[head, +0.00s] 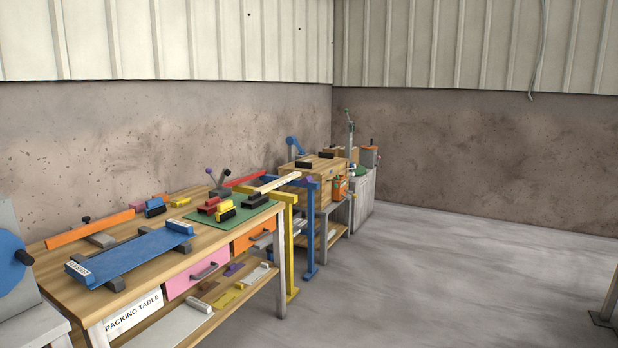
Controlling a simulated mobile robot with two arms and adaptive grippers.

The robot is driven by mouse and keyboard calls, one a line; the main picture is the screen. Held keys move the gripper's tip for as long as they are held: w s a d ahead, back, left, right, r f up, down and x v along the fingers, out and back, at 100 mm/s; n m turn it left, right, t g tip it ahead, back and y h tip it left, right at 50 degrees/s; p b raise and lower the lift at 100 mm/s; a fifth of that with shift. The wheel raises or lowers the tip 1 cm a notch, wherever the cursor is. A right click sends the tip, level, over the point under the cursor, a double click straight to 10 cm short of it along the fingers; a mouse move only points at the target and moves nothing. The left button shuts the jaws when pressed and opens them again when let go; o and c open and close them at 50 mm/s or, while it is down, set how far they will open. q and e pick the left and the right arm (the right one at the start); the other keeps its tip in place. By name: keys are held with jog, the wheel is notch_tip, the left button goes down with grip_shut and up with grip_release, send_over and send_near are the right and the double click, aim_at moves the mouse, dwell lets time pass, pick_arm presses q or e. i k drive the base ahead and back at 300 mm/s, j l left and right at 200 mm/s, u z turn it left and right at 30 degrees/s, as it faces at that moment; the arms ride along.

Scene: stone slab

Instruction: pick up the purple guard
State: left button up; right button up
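A small flat purple piece (234,269) lies on the lower shelf of the packing table, among yellow, brown and grey pieces. A small purple part (309,179) also shows at the top of the blue stand (311,225). A purple knob (209,171) sits on a lever at the back of the table. I cannot tell from this view which of these is the purple guard. Neither of my grippers is in view.
The wooden packing table (75,285) holds a blue tray (135,255), a green mat (205,228) and coloured blocks. Pink and orange drawers are under its top. A blue wheel (10,262) stands at far left.

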aim_at(308, 179)
jog(key=i+l+z, duration=0.1)
jog(key=i+z, duration=0.35)
jog(key=i, duration=1.7)
jog(key=i+u, duration=0.15)
jog(key=i, duration=0.35)
jog(key=i+l+u, duration=0.2)
jog(key=i, duration=0.25)
jog(key=i+l+u, duration=0.15)
jog(key=i, duration=0.3)
jog(key=i+l+u, duration=0.15)
jog(key=i, duration=0.3)
